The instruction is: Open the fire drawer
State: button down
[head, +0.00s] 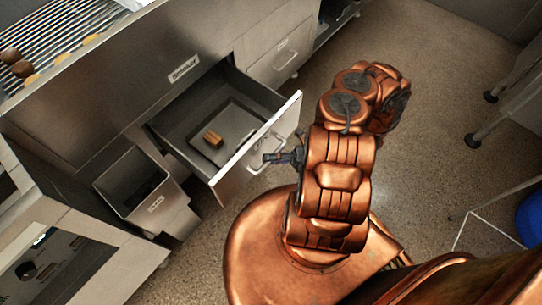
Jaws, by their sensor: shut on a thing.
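A grey metal drawer (226,178) is pulled out from the steel unit in the middle of the head view. A flat grey tray lies in it, with a small brown block (213,139) on the tray. The drawer's handle (266,157) is a metal bar on its front panel. My gripper (272,158) is at the handle and is shut on it. The fingertips are small in this view. I cannot read the label that names this drawer.
A shut drawer (277,62) sits to the right in the same unit. An open dark bin (135,187) stands to the left of the open drawer. A grill with round brown and yellow items (22,69) is at the top left. Table legs (478,137) stand at right; speckled floor lies between.

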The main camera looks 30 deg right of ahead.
jog(key=c, duration=1.1)
grip_release()
jog(key=shift+c, duration=0.2)
jog(key=v, duration=1.2)
